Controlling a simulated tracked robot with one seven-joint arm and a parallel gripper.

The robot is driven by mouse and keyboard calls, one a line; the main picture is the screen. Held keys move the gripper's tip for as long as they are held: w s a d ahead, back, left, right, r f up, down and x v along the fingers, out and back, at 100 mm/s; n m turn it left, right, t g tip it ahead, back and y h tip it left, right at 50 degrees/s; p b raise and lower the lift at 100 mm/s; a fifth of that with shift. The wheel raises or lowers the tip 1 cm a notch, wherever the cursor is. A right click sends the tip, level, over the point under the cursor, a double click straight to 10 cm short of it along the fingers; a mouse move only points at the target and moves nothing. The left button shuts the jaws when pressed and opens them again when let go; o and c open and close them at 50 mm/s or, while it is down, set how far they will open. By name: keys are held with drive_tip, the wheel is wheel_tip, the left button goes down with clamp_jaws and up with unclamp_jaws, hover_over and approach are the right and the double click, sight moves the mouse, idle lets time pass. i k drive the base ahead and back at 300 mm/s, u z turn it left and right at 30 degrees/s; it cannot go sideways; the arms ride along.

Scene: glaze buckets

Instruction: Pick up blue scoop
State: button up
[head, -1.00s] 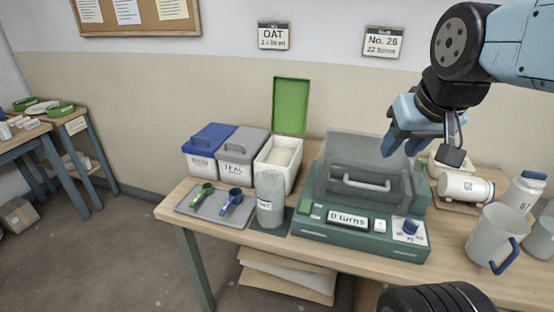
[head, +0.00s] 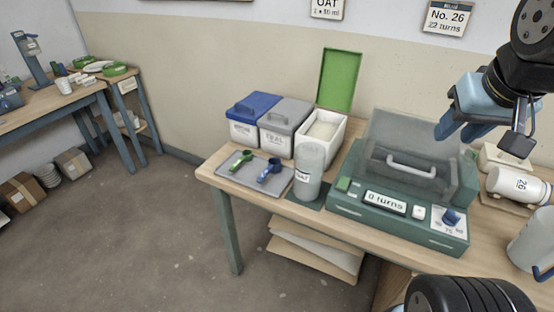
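The blue scoop (head: 270,170) lies on a grey tray (head: 238,178) at the left end of the workbench. A green scoop (head: 240,159) lies beside it, to its left on the same tray. My gripper (head: 458,134) hangs in the air at the upper right, above the right side of the green machine and well away from the scoop. Its blue fingers are seen from the side, so I cannot tell how far apart they are. I see nothing held in it.
A clear jar (head: 309,170) stands just right of the tray. Behind are a blue-lidded bucket (head: 252,118), a grey-lidded bucket (head: 284,126) and an open bucket with a raised green lid (head: 338,80). The green machine (head: 403,217) fills the middle. Floor is open at left.

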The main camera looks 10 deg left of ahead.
sight(275, 167)
drive_tip(key=z, duration=0.9)
drive_tip(key=k, duration=1.3)
drive_tip(key=u, duration=0.95)
drive_tip(key=i, duration=0.9)
